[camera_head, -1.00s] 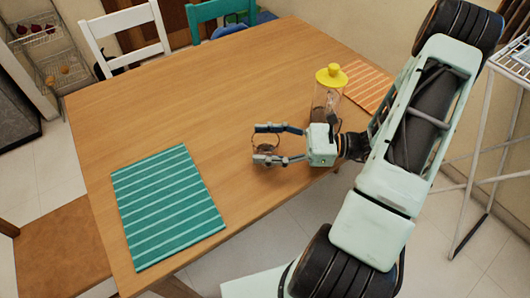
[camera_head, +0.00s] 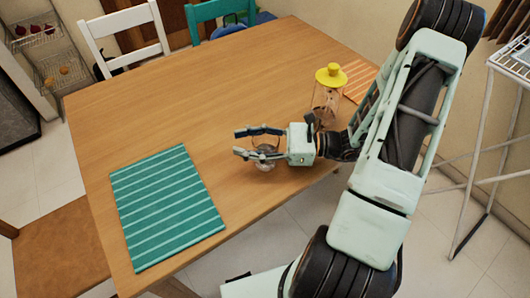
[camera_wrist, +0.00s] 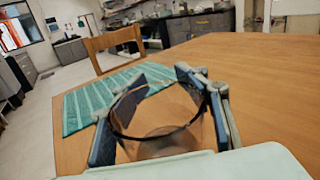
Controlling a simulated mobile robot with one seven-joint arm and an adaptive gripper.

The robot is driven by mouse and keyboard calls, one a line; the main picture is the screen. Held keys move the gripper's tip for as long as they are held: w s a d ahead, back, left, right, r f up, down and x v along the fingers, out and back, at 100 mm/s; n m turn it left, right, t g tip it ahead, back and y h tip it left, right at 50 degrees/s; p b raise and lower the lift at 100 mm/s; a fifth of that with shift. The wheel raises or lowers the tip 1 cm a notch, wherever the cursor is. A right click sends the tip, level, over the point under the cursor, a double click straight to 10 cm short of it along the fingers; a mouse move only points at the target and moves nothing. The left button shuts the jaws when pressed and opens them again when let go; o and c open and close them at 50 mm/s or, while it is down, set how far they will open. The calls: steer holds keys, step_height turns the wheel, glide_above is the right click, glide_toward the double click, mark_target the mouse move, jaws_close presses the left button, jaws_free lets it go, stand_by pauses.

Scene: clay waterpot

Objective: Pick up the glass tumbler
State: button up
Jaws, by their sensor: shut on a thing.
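The glass tumbler (camera_head: 265,160) is clear with a dark rim and sits between the fingers of my gripper (camera_head: 257,143) over the wooden table. My gripper is shut on it, with one finger on each side. In the wrist view the tumbler (camera_wrist: 158,135) appears upright and close to the camera, between the two blue-grey fingers of my gripper (camera_wrist: 150,110). I cannot tell whether its base touches the table.
A teal striped placemat (camera_head: 167,205) lies at the table's left front. A clear jar with a yellow lid (camera_head: 330,76) stands behind my wrist, near an orange striped mat (camera_head: 358,78). The table (camera_head: 190,100) is clear at the back left.

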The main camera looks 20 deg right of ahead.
jaws_close()
steer(key=shift+r, duration=0.15)
stand_by(0.6)
steer(key=s+d+r+p, duration=0.3)
steer(key=s+d+r, duration=0.5)
steer(key=d+r, duration=0.3)
steer(key=shift+s+r, duration=0.2)
steer(key=shift+r, duration=0.65)
steer(key=shift+d, duration=0.1)
stand_by(1.0)
